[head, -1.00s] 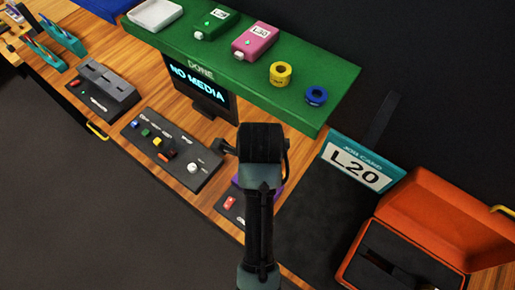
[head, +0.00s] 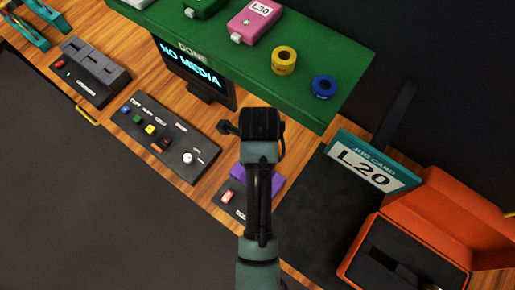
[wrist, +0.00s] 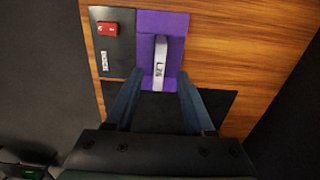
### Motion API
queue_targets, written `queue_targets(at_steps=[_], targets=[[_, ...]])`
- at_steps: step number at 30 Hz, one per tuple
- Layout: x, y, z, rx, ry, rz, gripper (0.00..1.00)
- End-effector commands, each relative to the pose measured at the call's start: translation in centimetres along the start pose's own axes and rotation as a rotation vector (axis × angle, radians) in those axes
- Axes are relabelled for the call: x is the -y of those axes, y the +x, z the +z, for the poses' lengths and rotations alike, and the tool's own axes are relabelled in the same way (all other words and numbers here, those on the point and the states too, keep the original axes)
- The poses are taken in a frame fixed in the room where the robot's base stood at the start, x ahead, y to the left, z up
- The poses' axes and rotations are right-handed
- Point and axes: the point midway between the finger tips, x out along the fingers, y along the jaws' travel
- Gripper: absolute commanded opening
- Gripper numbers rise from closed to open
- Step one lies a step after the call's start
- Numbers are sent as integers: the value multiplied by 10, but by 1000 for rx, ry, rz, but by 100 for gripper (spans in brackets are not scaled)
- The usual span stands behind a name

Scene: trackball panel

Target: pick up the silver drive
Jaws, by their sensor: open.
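The drive's near end appears between the fingertips, with a gap on each side. I cannot tell how far the fingers are above it. In the head view, the purple pad (head: 268,187) shows partly behind my arm. The drive and the fingertips are hidden there.
A black panel with a red switch (wrist: 107,28) adjoins the pad. The green shelf (head: 300,92) holds drives and tape rolls. A monitor (head: 195,75) reads "NO MEDIA". An open orange case (head: 440,222) stands at the right.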

Motion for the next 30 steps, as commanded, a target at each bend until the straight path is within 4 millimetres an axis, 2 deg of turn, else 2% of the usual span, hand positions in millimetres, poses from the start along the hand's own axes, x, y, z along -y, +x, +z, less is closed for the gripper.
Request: queue_targets(at_steps=[9,13,19,20,28,30], targets=[[-4,39,2,-2,0,3,54],[-3,47,2,-1,0,1,54],[-3,48,2,0,0,0,54],[-3,48,2,0,0,0,52],[-3,47,2,0,-1,0,3],[-3,47,2,0,0,0,0]])
